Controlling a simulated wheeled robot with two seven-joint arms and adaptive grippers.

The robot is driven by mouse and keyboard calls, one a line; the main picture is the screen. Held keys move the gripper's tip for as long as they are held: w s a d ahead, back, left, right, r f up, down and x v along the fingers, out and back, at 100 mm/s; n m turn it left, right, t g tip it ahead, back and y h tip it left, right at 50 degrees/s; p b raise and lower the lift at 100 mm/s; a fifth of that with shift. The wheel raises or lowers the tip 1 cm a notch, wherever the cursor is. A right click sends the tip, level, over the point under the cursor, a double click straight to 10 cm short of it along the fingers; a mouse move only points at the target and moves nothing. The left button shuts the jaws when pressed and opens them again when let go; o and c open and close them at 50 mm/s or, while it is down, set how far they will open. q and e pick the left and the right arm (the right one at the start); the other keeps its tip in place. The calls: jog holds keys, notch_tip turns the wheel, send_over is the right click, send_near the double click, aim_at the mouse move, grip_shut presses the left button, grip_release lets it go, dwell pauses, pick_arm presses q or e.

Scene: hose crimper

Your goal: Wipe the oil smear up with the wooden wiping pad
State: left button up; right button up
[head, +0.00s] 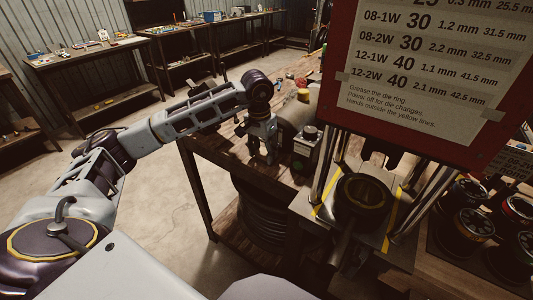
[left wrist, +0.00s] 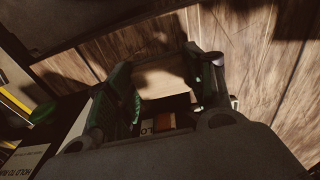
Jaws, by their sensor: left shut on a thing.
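My left gripper (head: 262,154) is low over the wooden workbench (head: 228,138), left of the crimper, fingers pointing down. In the left wrist view its two green-black fingers (left wrist: 164,78) are shut on the pale wooden wiping pad (left wrist: 162,82), which shows between them close to the planks. I cannot tell whether the pad touches the bench. The pad is too dark and small to make out in the head view. I cannot make out the oil smear; dark patches on the planks may be shadow. My right gripper is not in view.
The crimper's die ring (head: 363,198) stands right of the gripper between metal posts, under a red-framed chart (head: 425,65). A dark box with a knob (head: 305,145) is close to the gripper's right. Round die sets (head: 470,222) stand far right. Floor at left is clear.

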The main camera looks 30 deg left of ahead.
pick_arm(q)
jog(key=shift+a, duration=1)
jog(key=shift+d, duration=0.15)
jog(key=shift+s+d, duration=0.2)
jog(key=shift+d, duration=2.45)
jog(key=shift+a, duration=0.2)
jog(key=shift+w+a+b, duration=0.15)
jog(key=shift+a+b, duration=0.25)
jog(key=shift+a, duration=0.9)
jog(key=shift+w+a+b, duration=0.1)
jog(key=shift+a+b, duration=0.3)
jog(key=shift+a, duration=0.9)
jog(key=shift+r+p, duration=2.4)
jog(key=shift+r, duration=1.65)
jog(key=shift+f, duration=0.1)
